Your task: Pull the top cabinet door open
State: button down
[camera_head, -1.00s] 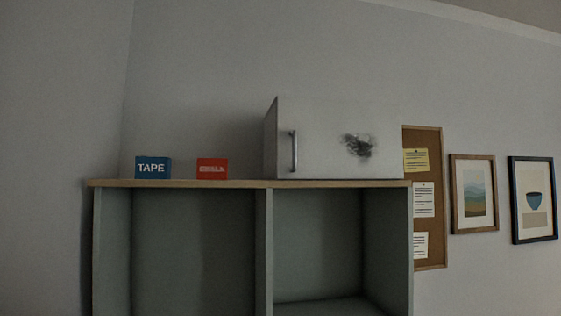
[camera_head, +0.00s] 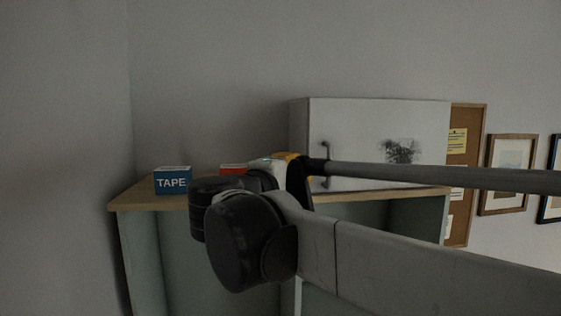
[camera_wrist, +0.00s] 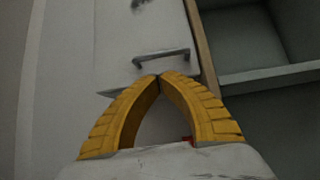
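The white top cabinet door (camera_head: 365,130) has a dark smudge and looks shut, on a cabinet standing on the wooden shelf top. Its metal handle (camera_head: 325,150) is on the door's left side, its lower end near my arm. In the wrist view the handle (camera_wrist: 162,57) lies on the door (camera_wrist: 125,35), just beyond the fingertips. My gripper (camera_wrist: 160,76) has yellow fingers that meet at the tips, with nothing seen between them. In the head view the gripper is mostly hidden behind my wrist, with a bit of yellow showing.
A blue TAPE box (camera_head: 172,180) stands on the wooden shelf top (camera_head: 135,196), left of my wrist. A red box (camera_head: 232,169) is partly hidden behind my arm. The open shelf unit (camera_wrist: 265,60) is below the cabinet. A corkboard (camera_head: 461,205) and framed pictures hang at right.

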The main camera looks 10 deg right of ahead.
aim_at(324, 162)
jog(key=p+x, duration=0.2)
jog(key=x, duration=0.6)
jog(key=shift+w+d, duration=0.1)
